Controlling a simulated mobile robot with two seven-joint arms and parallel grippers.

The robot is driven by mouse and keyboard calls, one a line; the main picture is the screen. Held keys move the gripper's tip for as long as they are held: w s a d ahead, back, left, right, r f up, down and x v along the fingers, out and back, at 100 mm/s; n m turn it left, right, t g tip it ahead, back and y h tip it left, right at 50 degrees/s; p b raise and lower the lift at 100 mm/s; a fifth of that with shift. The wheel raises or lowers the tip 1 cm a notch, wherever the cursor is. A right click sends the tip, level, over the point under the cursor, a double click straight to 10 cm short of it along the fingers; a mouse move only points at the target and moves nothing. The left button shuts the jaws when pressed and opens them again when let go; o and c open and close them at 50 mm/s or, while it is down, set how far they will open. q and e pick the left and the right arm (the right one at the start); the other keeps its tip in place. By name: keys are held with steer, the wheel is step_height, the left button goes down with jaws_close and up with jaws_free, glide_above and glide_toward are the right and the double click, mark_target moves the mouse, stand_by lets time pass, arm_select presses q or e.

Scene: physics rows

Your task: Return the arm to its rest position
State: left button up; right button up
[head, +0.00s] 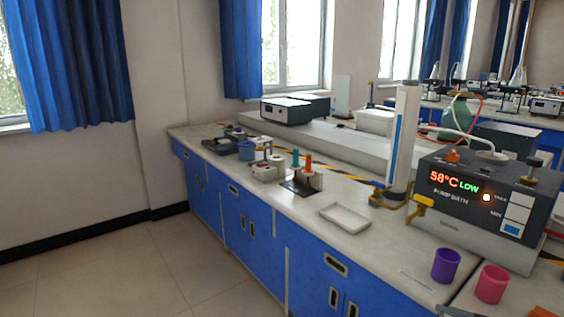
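Neither of my arms nor grippers can be made out in the head view, so their pose and opening are hidden. The long lab bench (290,212) with blue cabinets (252,243) runs from the back left to the front right. A dark bath unit (478,205) with a lit display reading "58°C LOW" stands on it at the right. A purple cup (446,266) and a pink cup (492,284) stand upright in front of the unit.
A shallow white tray (345,218) lies near the bench's front edge. A tall white column (402,140) stands behind it. The floor (150,265) at left is clear.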

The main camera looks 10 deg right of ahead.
steer(key=s+a+f+m+h, duration=0.1)
steer(key=s+a+f+m, duration=0.2)
steer(key=a, duration=0.4)
steer(key=s+a+f+m+g+h, duration=0.1)
steer(key=s+a+f+m+h, duration=0.1)
steer(key=a+f+m, duration=0.3)
steer(key=s+a+f+m+h, duration=0.2)
steer(key=s+a+f+m, duration=0.2)
steer(key=a, duration=0.5)
steer(key=shift+s+f+m+g, duration=0.3)
steer(key=shift+f+m, duration=0.15)
steer(key=shift+m, duration=0.05)
steer(key=shift+d, duration=0.1)
